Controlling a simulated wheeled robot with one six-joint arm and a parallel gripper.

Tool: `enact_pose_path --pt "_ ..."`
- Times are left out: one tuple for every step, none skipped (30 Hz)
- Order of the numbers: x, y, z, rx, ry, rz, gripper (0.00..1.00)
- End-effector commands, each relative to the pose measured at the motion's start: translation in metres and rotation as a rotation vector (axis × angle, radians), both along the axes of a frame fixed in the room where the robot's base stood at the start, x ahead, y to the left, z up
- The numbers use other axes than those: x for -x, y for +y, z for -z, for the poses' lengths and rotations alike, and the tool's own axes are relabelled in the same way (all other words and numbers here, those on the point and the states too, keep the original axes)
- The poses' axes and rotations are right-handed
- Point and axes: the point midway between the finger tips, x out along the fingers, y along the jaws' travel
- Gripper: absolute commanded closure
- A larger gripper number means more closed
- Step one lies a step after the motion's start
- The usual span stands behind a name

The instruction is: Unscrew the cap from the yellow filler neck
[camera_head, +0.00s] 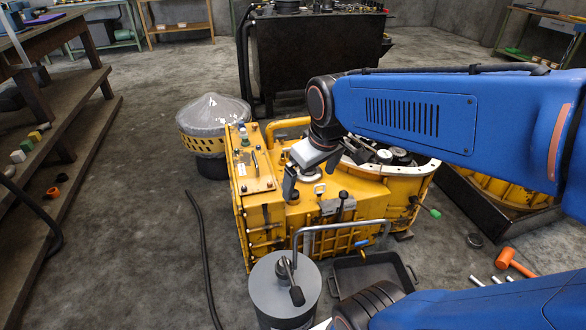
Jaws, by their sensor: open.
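The yellow transmission housing (300,208) stands on the floor in the middle of the head view. My gripper (304,178) is open over its top, with one grey finger pointing down at the left; the other finger is hard to make out. A pale round piece (312,174) shows just under the gripper, on the housing's top. It may be the cap on the filler neck, but I cannot tell. The gripper partly covers this spot, and any contact is unclear. A curved yellow pipe (288,124) rises behind the gripper.
A grey canister (283,290) with a bent metal handle stands in front of the housing, beside a black tray (367,272). An orange mallet (514,262) lies at the right. A plastic-covered yellow drum (203,140) stands at the left. A black hose crosses the floor.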

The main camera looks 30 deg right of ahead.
Motion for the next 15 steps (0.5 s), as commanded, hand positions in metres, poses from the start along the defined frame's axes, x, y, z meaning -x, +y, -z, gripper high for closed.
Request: enact_pose_path --pt "-0.012 -0.002 0.003 0.007 0.015 -0.018 0.0" --pt "-0.018 -0.003 0.004 0.012 0.023 -0.031 0.0" --pt "-0.026 -0.005 0.006 0.017 0.031 -0.049 0.0" --pt "-0.032 -0.006 0.007 0.022 0.037 -0.062 0.0" --pt "-0.039 -0.008 0.009 0.025 0.045 -0.075 0.0" --pt "-0.047 -0.009 0.011 0.031 0.054 -0.092 0.0" --pt "-0.053 -0.011 0.013 0.034 0.061 -0.105 0.0" --pt "-0.059 -0.012 0.015 0.038 0.068 -0.118 0.0" --pt "-0.067 -0.014 0.018 0.042 0.078 -0.135 0.0" --pt "-0.073 -0.016 0.021 0.046 0.084 -0.149 0.0" --pt "-0.08 -0.017 0.023 0.05 0.092 -0.161 0.0" --pt "-0.088 -0.019 0.026 0.054 0.099 -0.179 0.0" --pt "-0.094 -0.021 0.03 0.057 0.107 -0.194 0.0" --pt "-0.1 -0.023 0.032 0.059 0.114 -0.205 0.0" --pt "-0.108 -0.025 0.036 0.063 0.121 -0.224 0.0"
